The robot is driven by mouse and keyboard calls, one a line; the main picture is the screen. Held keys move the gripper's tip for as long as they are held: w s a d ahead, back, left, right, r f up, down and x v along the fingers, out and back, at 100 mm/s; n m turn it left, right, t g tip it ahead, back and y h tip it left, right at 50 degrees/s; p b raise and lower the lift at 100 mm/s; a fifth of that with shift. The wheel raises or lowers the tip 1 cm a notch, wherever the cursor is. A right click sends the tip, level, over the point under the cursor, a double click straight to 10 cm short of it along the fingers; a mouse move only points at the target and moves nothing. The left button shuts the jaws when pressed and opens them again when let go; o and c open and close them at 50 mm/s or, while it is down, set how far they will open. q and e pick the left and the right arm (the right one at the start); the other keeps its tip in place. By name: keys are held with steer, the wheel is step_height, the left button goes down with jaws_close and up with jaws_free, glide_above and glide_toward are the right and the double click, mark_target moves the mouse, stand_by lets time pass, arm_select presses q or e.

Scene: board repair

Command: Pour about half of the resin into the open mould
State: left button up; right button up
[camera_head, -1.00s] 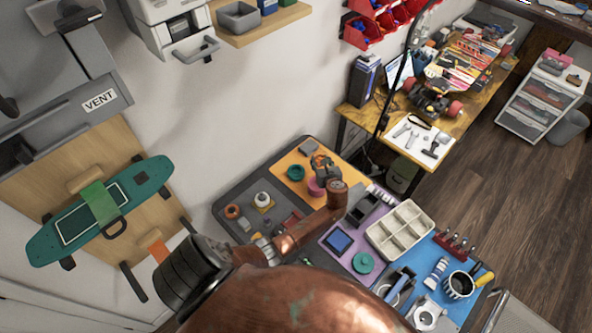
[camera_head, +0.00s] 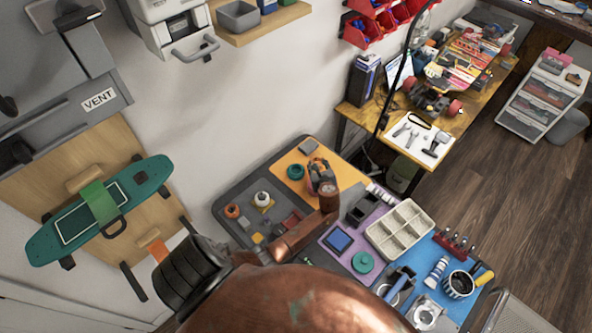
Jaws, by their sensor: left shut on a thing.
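My left gripper (camera_head: 320,170) is over the orange mat (camera_head: 289,157), with its brown arm reaching up from the bottom of the view. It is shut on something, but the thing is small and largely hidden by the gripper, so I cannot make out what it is. A pink round piece shows only as a sliver beside the gripper. A teal ring-shaped piece (camera_head: 295,171) lies on the orange mat left of the gripper. A teal round piece (camera_head: 363,262) lies on the purple mat. I cannot tell which piece is the open mould, and no resin is discernible. My right gripper is not in view.
A cream compartment tray (camera_head: 400,230) stands right of the gripper, with a dark holder (camera_head: 361,209) between them. A striped pot (camera_head: 459,285) and several tools stand on the blue mat. A small white-topped jar (camera_head: 262,198) stands at the left. My arm hides the near bench.

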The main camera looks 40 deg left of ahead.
arm_select(q)
steer(key=shift+s+a+r+n+t+h+b, duration=0.1)
steer(key=shift+s+a+n+t+h+b, duration=0.6)
steer(key=shift+s+a+n+h+b, duration=0.3)
steer(key=shift+a+r+n+t, duration=0.15)
steer(key=shift+r+n+t, duration=0.15)
steer(key=shift+r+n, duration=0.3)
steer(key=shift+s+a+r, duration=0.2)
steer(key=shift+r, duration=0.15)
steer(key=shift+f+n+h, duration=0.15)
steer(key=shift+n+h, duration=0.15)
steer(key=shift+a+n+t+b, duration=0.1)
steer(key=shift+n+t+b, duration=0.2)
steer(key=shift+t+b, duration=0.25)
steer(key=shift+n+t+h+b, duration=0.25)
steer(key=shift+n+h+b, duration=0.15)
steer(key=shift+n+b, duration=0.35)
steer(key=shift+r+b, duration=0.2)
steer(key=shift+b, duration=0.3)
steer(key=shift+w+d+n, duration=0.2)
steer(key=shift+d+n, duration=0.05)
steer(key=shift+d, duration=0.05)
